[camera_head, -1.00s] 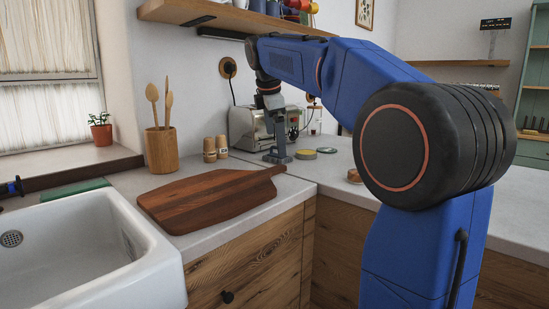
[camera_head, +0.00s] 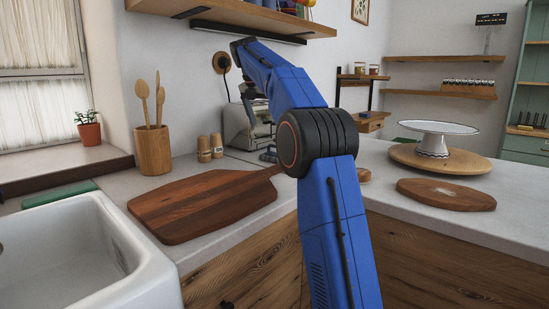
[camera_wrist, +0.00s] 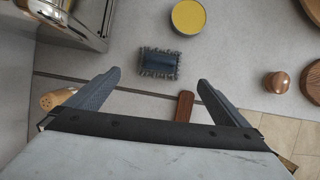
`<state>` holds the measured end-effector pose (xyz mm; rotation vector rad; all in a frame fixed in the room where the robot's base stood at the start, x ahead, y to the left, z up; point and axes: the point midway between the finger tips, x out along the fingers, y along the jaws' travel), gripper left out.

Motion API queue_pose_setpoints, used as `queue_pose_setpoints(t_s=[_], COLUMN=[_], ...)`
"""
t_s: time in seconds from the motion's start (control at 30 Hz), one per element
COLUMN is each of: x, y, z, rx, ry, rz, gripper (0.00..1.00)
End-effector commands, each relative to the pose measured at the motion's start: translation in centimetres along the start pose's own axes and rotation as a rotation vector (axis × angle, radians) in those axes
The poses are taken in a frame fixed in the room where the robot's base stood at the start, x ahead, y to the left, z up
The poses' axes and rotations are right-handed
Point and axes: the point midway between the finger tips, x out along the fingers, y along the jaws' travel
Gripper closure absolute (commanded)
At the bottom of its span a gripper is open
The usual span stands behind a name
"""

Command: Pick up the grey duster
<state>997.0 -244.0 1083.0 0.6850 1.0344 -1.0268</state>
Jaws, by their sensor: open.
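The grey duster (camera_wrist: 158,63) is a small dark blue-grey block with a fringed edge. It lies flat on the pale counter in the wrist view. My gripper (camera_wrist: 159,77) is open and empty, with one finger on each side of the picture. The duster shows just beyond the fingertips, roughly centred between them, and no contact is visible. How high the fingers are above it I cannot tell. In the head view my arm hides part of this area, and I cannot make out the duster clearly there.
A metal appliance (camera_wrist: 65,20) stands left of the duster, and a yellow-topped tin (camera_wrist: 188,17) close behind it. A wooden shaker (camera_wrist: 55,98) and the chopping board (camera_head: 205,205) are nearby. A cake stand (camera_head: 437,130) stands on the right counter.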

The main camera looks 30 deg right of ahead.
Motion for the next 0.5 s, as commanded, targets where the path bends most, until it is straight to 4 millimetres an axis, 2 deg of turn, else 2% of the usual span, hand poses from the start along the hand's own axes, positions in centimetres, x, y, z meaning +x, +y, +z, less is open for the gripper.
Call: queue_pose_setpoints(t_s=[0.3,0.5], x=[5.8,8.5], y=[-0.1,0.0], z=[-0.1,0.0], rx=[0.000,0.001], ry=[0.002,0.001], rz=[-0.002,-0.001], gripper=[0.00,0.00])
